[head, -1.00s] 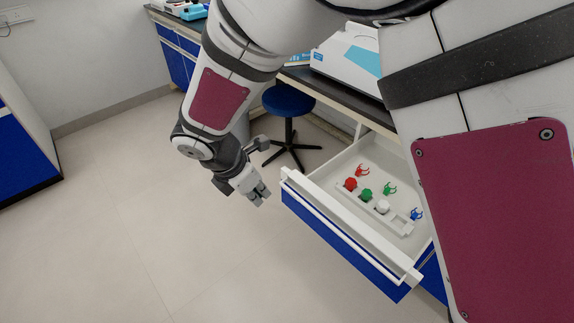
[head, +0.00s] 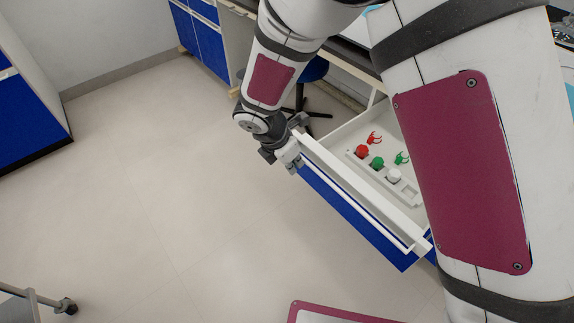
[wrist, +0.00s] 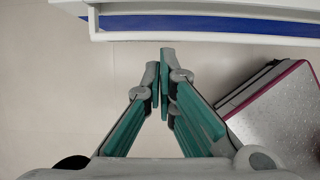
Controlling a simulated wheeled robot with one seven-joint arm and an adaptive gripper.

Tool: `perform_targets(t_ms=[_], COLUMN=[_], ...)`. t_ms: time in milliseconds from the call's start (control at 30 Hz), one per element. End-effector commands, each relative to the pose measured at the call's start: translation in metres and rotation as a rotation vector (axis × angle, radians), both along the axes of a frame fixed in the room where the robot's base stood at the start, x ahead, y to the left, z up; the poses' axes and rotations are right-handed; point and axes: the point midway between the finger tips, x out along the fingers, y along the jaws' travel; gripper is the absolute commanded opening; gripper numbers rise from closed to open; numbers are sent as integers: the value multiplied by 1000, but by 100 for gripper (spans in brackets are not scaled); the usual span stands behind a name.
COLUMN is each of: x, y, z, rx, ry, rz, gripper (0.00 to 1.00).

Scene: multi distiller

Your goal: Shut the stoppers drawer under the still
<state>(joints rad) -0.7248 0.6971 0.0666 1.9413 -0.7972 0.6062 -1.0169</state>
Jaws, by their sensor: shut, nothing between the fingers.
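The stoppers drawer (head: 352,207) is pulled out, with a blue front and a white rim and rail. Inside it a white rack (head: 408,192) holds red, green and white stoppers, with small red and green clips beside it. My gripper (head: 294,168) is shut and empty at the drawer's left front corner in the head view. In the wrist view the shut fingertips (wrist: 166,52) point toward the white rail (wrist: 200,37) of the drawer, with a gap showing in the picture. Whether any part of my gripper touches the drawer I cannot tell. The still is not clearly seen.
A blue stool (head: 314,70) stands behind my arm, under the bench. Blue cabinets stand at the far left (head: 28,115) and at the back (head: 200,40). The floor (head: 180,190) left of the drawer is clear. A metal frame with a caster (head: 66,306) is at the lower left.

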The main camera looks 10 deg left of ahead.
Motion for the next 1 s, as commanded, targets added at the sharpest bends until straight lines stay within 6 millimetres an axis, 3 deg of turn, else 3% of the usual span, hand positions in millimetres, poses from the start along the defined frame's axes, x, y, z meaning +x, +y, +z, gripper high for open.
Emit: perform_targets(t_ms=[367, 533, 767, 1000], x=[2, 12, 48, 101], y=[-1, -10, -39, -80], z=[0, 1, 1, 1], rx=[0, 1, 0, 1], ry=[0, -1, -1, -2], rz=[-1, -4, -8, -9], gripper=[0, 0, 0, 0])
